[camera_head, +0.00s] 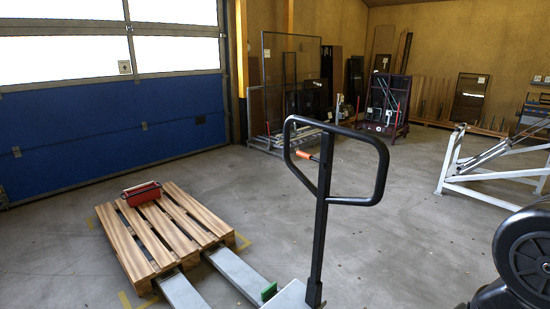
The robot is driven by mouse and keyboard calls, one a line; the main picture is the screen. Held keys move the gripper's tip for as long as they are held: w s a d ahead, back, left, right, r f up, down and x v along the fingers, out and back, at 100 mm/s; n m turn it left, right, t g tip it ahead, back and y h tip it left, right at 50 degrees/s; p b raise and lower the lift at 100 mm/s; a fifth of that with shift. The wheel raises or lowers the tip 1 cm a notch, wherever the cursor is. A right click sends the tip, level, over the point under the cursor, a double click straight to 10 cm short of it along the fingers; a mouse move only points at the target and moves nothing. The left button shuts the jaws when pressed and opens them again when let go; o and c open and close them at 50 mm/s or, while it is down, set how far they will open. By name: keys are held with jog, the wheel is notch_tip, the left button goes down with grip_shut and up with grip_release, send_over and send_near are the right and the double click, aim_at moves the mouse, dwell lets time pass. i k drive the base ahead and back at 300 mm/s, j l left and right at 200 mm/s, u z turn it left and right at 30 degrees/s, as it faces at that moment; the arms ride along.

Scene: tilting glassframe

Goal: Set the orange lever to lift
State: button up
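The orange lever (307,155) is a small bar inside the black looped handle (383,173) of a pallet jack. It sticks out to the left of the handle's upright shaft (320,220) and slopes slightly. The shaft stands upright on the jack's light grey body (290,297) at the bottom of the view. Which setting the lever is in cannot be read from here. My gripper does not show in the head view, and nothing is seen touching the lever or handle.
The jack's forks (240,272) reach toward a wooden pallet (150,245) carrying a red toolbox (141,193). A small green part (269,291) is by the jack's body. A white metal frame (480,190) stands at right. Glass racks (290,90) line the back. Concrete floor (400,220) right of the handle is clear.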

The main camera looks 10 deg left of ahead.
aim_at(301, 154)
jog(key=i+l+u, duration=0.15)
jog(key=u, duration=0.25)
jog(key=i+l+u, duration=0.1)
jog(key=u, duration=0.35)
jog(key=i+l+u, duration=0.1)
jog(key=l+u, duration=0.15)
jog(key=u, duration=0.15)
jog(key=l+u, duration=0.2)
jog(key=u, duration=0.2)
jog(key=l+u, duration=0.25)
jog(key=l, duration=0.75)
jog(key=l+u, duration=0.25)
jog(key=l, duration=0.7)
jog(key=l+u, duration=0.3)
jog(key=l, duration=0.7)
jog(key=k+l, duration=0.1)
jog(key=l, duration=0.35)
jog(key=k+l, duration=0.1)
jog(key=l, duration=0.4)
